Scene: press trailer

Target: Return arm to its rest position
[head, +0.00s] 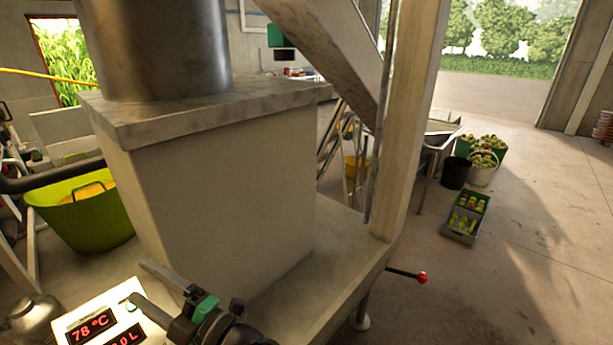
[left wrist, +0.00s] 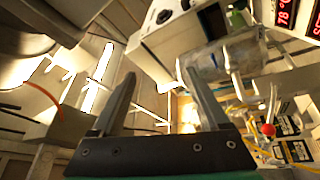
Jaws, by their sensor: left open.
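My left gripper (head: 138,280) is at the bottom of the head view, in front of the cream machine body (head: 225,195). Its two dark fingers point left and are spread apart. In the left wrist view the left gripper (left wrist: 159,75) is open, with no object between its fingers. My right gripper shows in neither view.
A white display panel (head: 103,312) with red digits stands close to the left gripper's fingers. A green tub (head: 82,218) stands at left. A wooden post (head: 407,130) and a red-knobbed lever (head: 421,278) are at right.

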